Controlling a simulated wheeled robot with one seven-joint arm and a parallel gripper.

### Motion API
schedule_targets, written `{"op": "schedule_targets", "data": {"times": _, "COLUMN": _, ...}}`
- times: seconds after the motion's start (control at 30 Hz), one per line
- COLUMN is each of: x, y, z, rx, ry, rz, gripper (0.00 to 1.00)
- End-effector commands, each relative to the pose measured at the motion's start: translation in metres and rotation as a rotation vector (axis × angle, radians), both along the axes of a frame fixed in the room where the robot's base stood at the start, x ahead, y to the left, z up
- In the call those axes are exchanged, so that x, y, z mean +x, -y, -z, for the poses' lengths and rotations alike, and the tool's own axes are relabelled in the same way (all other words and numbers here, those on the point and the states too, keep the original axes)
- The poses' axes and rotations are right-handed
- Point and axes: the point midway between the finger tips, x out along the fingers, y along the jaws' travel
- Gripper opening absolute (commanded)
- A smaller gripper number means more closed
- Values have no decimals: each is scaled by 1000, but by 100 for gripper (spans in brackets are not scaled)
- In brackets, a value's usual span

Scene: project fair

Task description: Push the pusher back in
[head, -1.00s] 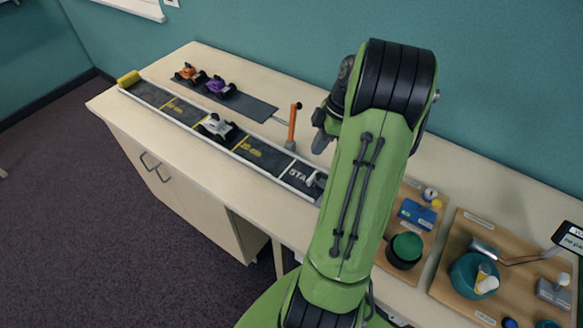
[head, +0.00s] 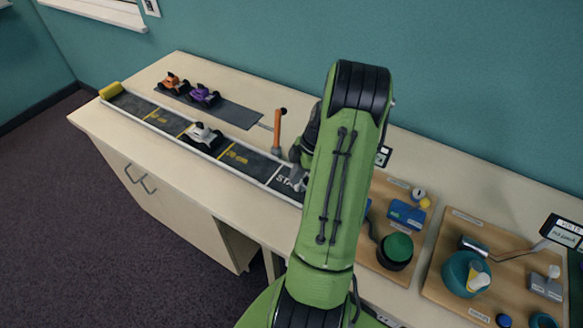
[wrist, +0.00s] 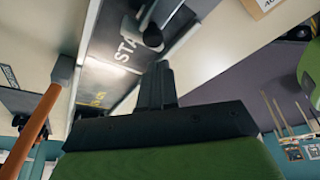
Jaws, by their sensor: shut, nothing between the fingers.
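The track (head: 232,158) lies along the table with its START end beside my arm. A grey and dark piece that looks like the pusher (head: 299,183) shows at that end, partly hidden by my arm. In the wrist view the pusher (wrist: 151,33) is a dark rounded head on a pale grey part beside the START lettering. My gripper (wrist: 163,70) is shut and empty, its fingertips close to the pusher in the picture; I cannot tell whether they touch. In the head view the gripper (head: 297,156) is mostly hidden behind my arm. A white car (head: 202,137) stands mid-track.
An orange post (head: 277,131) stands just behind the START end. Orange (head: 173,84) and purple (head: 204,95) cars rest on a dark mat (head: 236,114). Wooden boards (head: 455,278) with a green-topped pot (head: 396,248) and a teal pot (head: 464,272) fill the right.

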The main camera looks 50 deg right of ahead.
Motion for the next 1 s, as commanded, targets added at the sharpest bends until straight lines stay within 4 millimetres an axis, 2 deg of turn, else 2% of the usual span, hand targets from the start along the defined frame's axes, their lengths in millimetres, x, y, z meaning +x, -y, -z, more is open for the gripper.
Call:
{"op": "schedule_targets", "data": {"times": 0.13, "x": -8, "y": 9, "z": 2, "rx": 1, "ry": 0, "rz": 0, "gripper": 0}}
{"op": "schedule_targets", "data": {"times": 0.47, "x": -10, "y": 11, "z": 3, "rx": 0, "ry": 0, "rz": -1, "gripper": 0}}
{"op": "schedule_targets", "data": {"times": 0.8, "x": -59, "y": 16, "z": 5, "rx": -1, "ry": -1, "rz": 0, "gripper": 0}}
{"op": "schedule_targets", "data": {"times": 1.0, "x": -64, "y": 16, "z": 3, "rx": 1, "ry": -3, "rz": 2, "gripper": 0}}
